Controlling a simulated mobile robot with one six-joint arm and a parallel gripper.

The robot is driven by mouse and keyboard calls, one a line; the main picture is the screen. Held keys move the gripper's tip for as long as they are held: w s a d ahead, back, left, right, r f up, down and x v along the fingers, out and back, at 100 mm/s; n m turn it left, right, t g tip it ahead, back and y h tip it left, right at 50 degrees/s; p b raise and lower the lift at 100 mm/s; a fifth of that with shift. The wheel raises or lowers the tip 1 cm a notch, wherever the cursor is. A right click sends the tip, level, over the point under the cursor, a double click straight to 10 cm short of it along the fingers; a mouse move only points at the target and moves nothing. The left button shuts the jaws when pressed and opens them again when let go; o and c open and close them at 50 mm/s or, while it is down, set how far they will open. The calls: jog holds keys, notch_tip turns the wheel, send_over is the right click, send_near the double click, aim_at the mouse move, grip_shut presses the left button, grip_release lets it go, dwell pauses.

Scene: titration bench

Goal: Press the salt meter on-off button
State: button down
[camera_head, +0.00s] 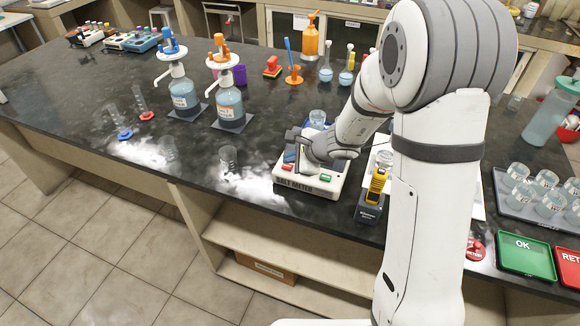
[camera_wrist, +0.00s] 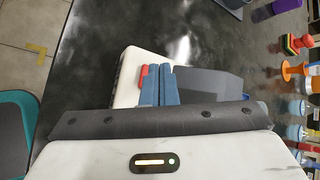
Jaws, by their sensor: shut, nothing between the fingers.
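The salt meter (camera_head: 309,190) is a white box with a dark front label, near the front edge of the dark bench in the head view. A red button (camera_head: 287,167) shows at its left and a green button (camera_head: 325,178) at its front right. My gripper (camera_head: 290,160) is over the meter's top, close to its left side. In the wrist view the meter (camera_wrist: 128,85) lies under my gripper (camera_wrist: 160,70), whose blue fingers are shut and empty, with the red button (camera_wrist: 144,72) beside the fingertips. Whether they touch the meter cannot be told. My gripper hides part of the meter's top.
A yellow handheld device (camera_head: 377,184) stands just right of the meter. A tray of beakers (camera_head: 511,207) and a green OK pad (camera_head: 524,256) are at the right.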

aim_at(291, 168)
jog(key=shift+w+f+b, duration=0.1)
jog(key=shift+f+b, duration=0.3)
jog(key=shift+b, duration=0.1)
jog(key=shift+f+b, duration=0.45)
jog(key=shift+b, duration=0.15)
dwell(0.6)
jog(key=shift+r, duration=0.2)
jog(key=shift+r+p, duration=0.55)
jog(key=shift+r, duration=0.15)
jog(key=shift+r, duration=0.1)
notch_tip(291, 168, up, 5)
jog(key=p, duration=0.3)
jog(key=shift+p, duration=0.35)
dwell(0.5)
